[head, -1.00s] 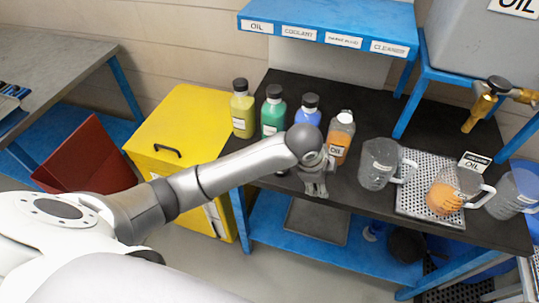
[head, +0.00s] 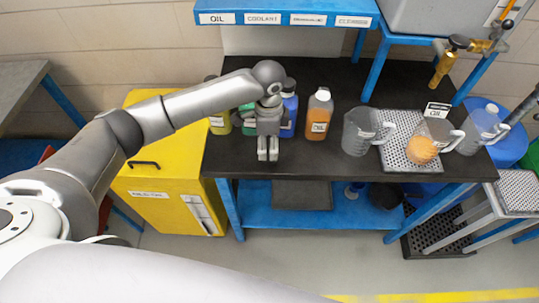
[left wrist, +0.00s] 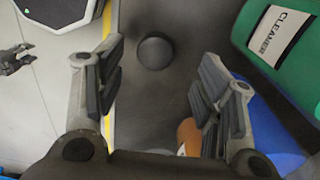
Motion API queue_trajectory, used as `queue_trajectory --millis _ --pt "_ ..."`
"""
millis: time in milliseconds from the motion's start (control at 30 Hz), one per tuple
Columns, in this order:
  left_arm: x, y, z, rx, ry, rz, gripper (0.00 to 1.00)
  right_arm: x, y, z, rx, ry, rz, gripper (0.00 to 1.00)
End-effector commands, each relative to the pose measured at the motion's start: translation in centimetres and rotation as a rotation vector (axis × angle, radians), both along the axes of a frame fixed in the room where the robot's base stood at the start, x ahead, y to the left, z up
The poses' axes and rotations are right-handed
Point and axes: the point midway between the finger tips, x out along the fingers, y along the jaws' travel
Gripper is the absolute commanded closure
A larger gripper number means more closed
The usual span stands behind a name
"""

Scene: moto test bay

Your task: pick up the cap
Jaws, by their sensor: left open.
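The cap (left wrist: 155,52) shows in the left wrist view as a small dark round piece on the black bench top (left wrist: 150,110). It lies between the lines of my two finger pads, beyond their tips and apart from them. My left gripper (left wrist: 160,85) is open and empty, and in the head view (head: 267,155) it points down over the bench near its front edge. I cannot make out the cap in the head view. A dark claw-like part (left wrist: 15,58) at the left of the left wrist view may be my right gripper; its jaws are unclear.
A green bottle (left wrist: 285,40) and a blue bottle (left wrist: 270,130) stand close beside my left gripper. An orange bottle (head: 319,115), clear jugs (head: 362,133) and a perforated tray (head: 393,155) are to the right. A yellow cabinet (head: 150,185) stands left of the bench.

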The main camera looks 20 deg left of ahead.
Motion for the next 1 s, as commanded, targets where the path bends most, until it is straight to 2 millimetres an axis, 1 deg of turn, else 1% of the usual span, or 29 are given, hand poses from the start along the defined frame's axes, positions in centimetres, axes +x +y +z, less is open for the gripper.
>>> queue_trajectory --millis 67,200,333,433,633,900,1000 --pt "-0.2 -0.1 -0.7 0.0 0.004 -0.002 0.38 0.0 0.4 0.6 0.004 0.0 -0.001 0.6" --pt "-0.6 -0.2 -2.8 0.002 0.005 -0.002 0.38 0.0 1.6 1.7 0.019 0.0 -0.002 0.6" --pt "-0.5 -0.2 -4.5 -0.001 0.002 -0.001 0.38 0.0 2.3 1.8 0.028 0.001 0.0 0.6" --pt "-0.5 -0.2 -5.0 0.001 0.001 -0.002 0.38 -0.1 2.3 1.8 0.028 0.001 0.001 0.6" --pt "-0.4 -0.2 -5.1 0.0 0.0 -0.002 0.38 -0.1 2.0 1.8 0.023 0.001 0.002 0.6" --pt "-0.4 -0.2 -5.0 -0.001 -0.001 -0.002 0.73 -0.1 1.3 1.8 0.015 0.001 0.002 0.6" --pt "-0.4 -0.2 -5.0 -0.001 0.0 -0.002 0.73 -0.1 1.1 1.8 0.013 0.001 0.001 0.6"
